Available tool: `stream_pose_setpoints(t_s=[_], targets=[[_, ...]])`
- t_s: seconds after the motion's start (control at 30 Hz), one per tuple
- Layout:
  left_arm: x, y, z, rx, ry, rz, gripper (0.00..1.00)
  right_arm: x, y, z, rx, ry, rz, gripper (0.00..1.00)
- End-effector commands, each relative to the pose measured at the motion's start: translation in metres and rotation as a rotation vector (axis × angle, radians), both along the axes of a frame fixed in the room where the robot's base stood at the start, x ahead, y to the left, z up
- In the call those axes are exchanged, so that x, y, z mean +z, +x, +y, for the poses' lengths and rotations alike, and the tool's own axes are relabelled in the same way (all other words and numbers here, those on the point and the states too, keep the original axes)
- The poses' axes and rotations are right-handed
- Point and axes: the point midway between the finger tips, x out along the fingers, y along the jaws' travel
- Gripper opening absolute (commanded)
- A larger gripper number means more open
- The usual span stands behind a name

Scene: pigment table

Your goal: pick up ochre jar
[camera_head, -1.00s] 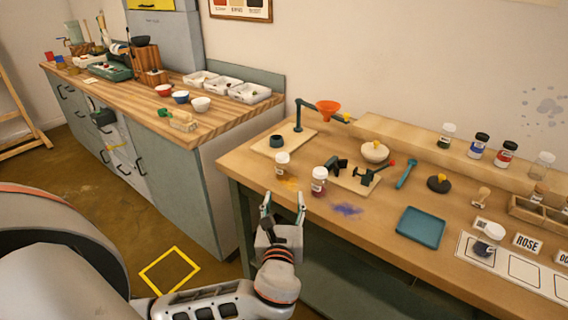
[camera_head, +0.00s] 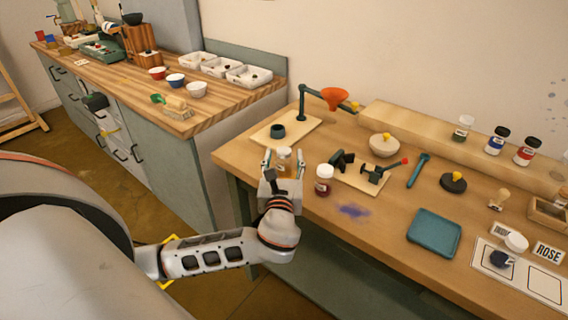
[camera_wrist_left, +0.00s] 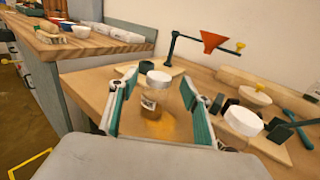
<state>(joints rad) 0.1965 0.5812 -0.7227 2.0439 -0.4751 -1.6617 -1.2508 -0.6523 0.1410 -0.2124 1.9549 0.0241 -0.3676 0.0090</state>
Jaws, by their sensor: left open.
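The ochre jar (camera_wrist_left: 152,97), with a white lid and a label, stands upright on the table by a patch of ochre powder. In the wrist view it is between the two green fingers of my left gripper (camera_wrist_left: 160,112), which is open with a gap on both sides. In the head view the left gripper (camera_head: 284,163) reaches over the table's front left edge, and the jar (camera_head: 285,156) shows between its fingertips, its lower part hidden by the gripper. My right gripper is not in view.
A dark red jar (camera_head: 324,179) with a white lid stands just right of the gripper. Behind are a wooden board (camera_head: 299,130) with an orange funnel (camera_head: 334,98), and black clamps (camera_head: 376,174). A teal tray (camera_head: 434,232) lies further right. Blue powder (camera_head: 354,210) marks the table.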

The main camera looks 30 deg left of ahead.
Motion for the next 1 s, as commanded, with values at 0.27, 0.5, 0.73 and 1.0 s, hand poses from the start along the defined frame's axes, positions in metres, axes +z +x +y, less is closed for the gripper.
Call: stream_pose_setpoints(t_s=[0.27, 0.5, 0.73, 1.0], targets=[[0.002, 0.024, 0.016, 0.000, 0.001, 0.001, 0.48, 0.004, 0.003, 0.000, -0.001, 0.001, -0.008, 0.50], [0.002, 0.024, 0.016, 0.000, 0.000, 0.001, 0.43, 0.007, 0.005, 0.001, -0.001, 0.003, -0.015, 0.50], [0.003, 0.024, 0.016, 0.000, 0.000, 0.000, 0.04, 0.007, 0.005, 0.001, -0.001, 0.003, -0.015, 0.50], [0.004, 0.024, 0.016, 0.000, -0.001, -0.001, 0.04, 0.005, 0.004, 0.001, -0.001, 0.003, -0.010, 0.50]])
